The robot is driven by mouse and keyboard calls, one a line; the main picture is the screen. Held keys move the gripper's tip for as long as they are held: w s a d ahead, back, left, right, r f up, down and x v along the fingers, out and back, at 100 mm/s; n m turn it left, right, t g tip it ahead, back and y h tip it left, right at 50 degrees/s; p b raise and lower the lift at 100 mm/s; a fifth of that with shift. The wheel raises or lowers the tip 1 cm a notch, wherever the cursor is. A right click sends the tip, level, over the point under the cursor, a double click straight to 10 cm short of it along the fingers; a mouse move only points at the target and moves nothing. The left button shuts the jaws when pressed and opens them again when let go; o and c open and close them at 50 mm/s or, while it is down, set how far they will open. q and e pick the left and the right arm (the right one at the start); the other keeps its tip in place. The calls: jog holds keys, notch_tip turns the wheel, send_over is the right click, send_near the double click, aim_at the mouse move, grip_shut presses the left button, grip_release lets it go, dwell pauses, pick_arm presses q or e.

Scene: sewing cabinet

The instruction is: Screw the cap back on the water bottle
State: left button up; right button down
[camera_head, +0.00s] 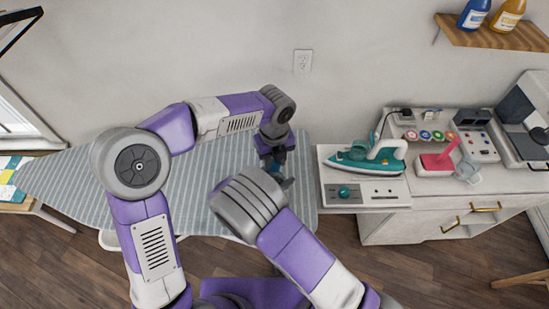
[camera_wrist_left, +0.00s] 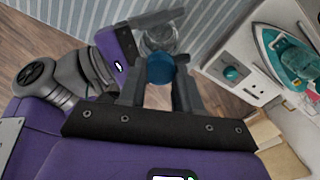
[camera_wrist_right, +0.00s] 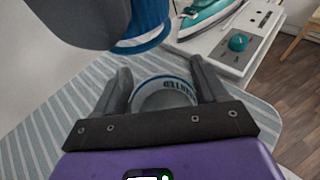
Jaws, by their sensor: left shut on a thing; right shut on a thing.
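The blue cap (camera_wrist_left: 160,70) is between the fingers of my left gripper (camera_wrist_left: 160,90), which is shut on it. The clear bottle (camera_wrist_left: 160,38) shows just beyond the cap in the left wrist view. In the right wrist view the bottle (camera_wrist_right: 164,96), with dark lettering and a blue band, is between the fingers of my right gripper (camera_wrist_right: 160,88), which is shut on it. The blue cap (camera_wrist_right: 150,22) and a grey left finger loom at the top there. Whether the cap touches the bottle's neck cannot be told.
The striped ironing board (camera_head: 85,185) lies under the grippers, mostly clear on its left. A teal iron (camera_head: 365,160) rests on a white unit (camera_head: 345,190) close on the right. A cabinet (camera_head: 440,215) with sewing items stands further right. The wall is behind.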

pick_arm(q)
jog(key=m, duration=1.4)
jog(key=o, duration=1.1)
jog(key=shift+r, duration=2.25)
jog(key=shift+c, duration=0.4)
